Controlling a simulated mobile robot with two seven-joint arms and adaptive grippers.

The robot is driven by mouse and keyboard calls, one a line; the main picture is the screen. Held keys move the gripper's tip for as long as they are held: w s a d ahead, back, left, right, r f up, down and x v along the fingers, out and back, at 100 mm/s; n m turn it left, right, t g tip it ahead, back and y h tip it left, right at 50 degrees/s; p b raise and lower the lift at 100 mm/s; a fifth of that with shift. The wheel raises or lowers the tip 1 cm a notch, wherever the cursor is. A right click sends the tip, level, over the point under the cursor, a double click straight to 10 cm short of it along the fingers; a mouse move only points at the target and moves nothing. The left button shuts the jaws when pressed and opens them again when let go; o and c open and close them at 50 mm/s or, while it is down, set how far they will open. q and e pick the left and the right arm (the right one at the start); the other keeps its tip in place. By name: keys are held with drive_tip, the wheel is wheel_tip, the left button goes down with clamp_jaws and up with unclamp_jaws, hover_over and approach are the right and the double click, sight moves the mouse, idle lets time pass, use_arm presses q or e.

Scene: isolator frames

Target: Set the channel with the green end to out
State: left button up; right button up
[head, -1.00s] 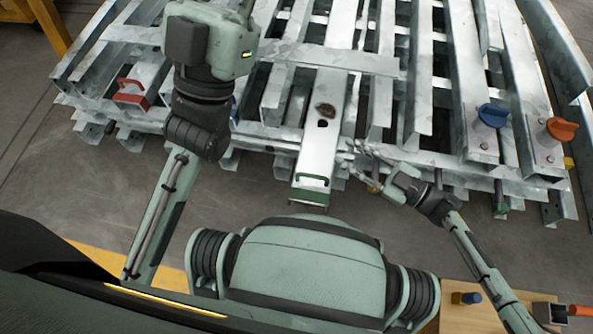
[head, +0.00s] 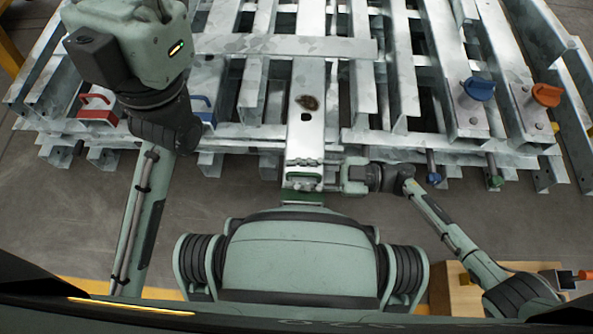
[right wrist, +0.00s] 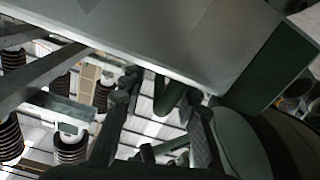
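The channel with the green end (head: 305,135) is a galvanised steel channel with a rust-brown spot and a dark hole. Its front end (head: 302,196) is green and sticks out past the front of the stack. A green handle (head: 304,182) stands on top near that end. My right gripper (head: 318,177) is at this handle, coming from the right. In the right wrist view its two dark fingers (right wrist: 162,120) are apart, with the green handle (right wrist: 172,92) showing between them. I see no clear contact on both sides. My left gripper is out of view.
Neighbouring channels carry a red handle (head: 98,108), a blue handle (head: 203,108), a blue knob (head: 479,89) and an orange knob (head: 546,95). A flat crossbar (head: 290,46) lies across the channels farther back. Grey floor (head: 230,205) is free in front of the stack.

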drive_tip(key=shift+a, duration=0.2)
drive_tip(key=shift+c, duration=0.4)
clamp_jaws()
